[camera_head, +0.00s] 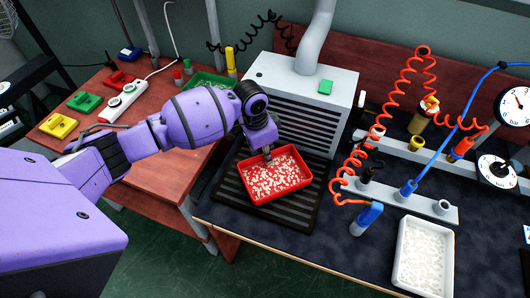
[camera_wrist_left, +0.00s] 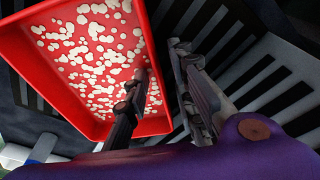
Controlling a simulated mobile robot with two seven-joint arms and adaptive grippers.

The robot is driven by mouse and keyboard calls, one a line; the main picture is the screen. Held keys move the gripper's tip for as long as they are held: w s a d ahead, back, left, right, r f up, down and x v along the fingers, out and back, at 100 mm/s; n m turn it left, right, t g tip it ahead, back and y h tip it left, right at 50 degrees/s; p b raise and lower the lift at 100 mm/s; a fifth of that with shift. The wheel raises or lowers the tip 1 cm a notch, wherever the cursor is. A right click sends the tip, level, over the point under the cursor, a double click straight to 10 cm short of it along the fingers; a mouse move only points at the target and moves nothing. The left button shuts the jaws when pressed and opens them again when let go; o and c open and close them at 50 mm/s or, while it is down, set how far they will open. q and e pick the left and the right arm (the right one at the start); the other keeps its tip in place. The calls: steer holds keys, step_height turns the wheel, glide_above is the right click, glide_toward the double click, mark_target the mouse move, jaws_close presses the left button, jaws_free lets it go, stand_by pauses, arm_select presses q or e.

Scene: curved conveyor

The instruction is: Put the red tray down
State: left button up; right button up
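The red tray (camera_head: 257,200) holds many small pale pieces and lies over the dark slatted platform (camera_head: 296,218) in front of the grey vented box. I cannot tell whether its underside fully touches the slats. My left gripper (camera_head: 268,155) is at the tray's far edge, pointing down. In the left wrist view, the tray (camera_wrist_left: 28,75) fills the upper left. The left gripper's fingers (camera_wrist_left: 162,62) are apart, one inside the tray and one outside its wall. A dark gap shows between the wall and the outer finger. My right gripper is not in view.
The grey vented box (camera_head: 310,85) stands close behind the tray. A white tray of pale pieces (camera_head: 399,262) lies at lower right. Coiled red hoses (camera_head: 352,165) and a metal fitting rail (camera_head: 385,195) are to the right. A green tray (camera_head: 208,80) is at the back left.

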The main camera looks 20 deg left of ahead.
arm_select(q)
step_height(320, 180, up, 12)
steer(key=s+a+p, duration=0.1)
steer(key=shift+a, duration=0.2)
